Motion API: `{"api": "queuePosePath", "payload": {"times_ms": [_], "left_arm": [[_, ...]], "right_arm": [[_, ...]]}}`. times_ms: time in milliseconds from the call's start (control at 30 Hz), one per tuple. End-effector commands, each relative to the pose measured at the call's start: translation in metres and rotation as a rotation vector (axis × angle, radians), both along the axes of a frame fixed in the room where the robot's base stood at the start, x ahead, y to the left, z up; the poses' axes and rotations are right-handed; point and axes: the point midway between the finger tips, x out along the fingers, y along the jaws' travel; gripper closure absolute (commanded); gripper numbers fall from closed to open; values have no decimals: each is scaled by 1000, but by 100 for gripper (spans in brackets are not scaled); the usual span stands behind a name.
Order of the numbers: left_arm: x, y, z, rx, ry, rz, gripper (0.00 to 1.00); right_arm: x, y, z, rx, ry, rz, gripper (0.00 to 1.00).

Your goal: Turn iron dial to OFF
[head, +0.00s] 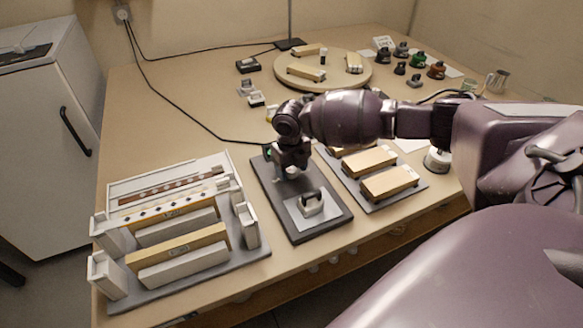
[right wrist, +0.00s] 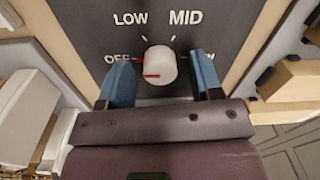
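The white round dial (right wrist: 161,66) sits on a dark panel (right wrist: 90,25) marked OFF, LOW and MID, with a fourth label at the right partly hidden by a finger. A red mark on the dial's face lies at its lower left, and a red tick shows beside OFF. My right gripper (right wrist: 161,74) is open, with one blue finger on each side of the dial; gaps seem to show between fingers and dial. In the head view my right gripper (head: 291,163) is over the back part of the dark board (head: 318,234), mostly hiding the dial. My left gripper is out of view.
A grey metal holder (head: 311,204) stands on the board's front part. A rack with slatted blocks (head: 190,262) lies to the left, and a tray with wooden blocks (head: 388,181) to the right. A round turntable (head: 340,78) is farther back.

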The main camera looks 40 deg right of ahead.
Motion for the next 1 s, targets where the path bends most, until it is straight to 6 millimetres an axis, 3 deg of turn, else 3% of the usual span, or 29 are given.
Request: {"api": "queuePosePath", "payload": {"times_ms": [367, 800, 1000], "left_arm": [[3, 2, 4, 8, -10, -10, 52], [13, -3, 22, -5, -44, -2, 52], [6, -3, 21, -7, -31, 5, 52]], "right_arm": [[1, 0, 10, 0, -4, -1, 41], [1, 2, 85, 0, -6, 0, 41], [0, 2, 104, 0, -2, 0, 41]]}}
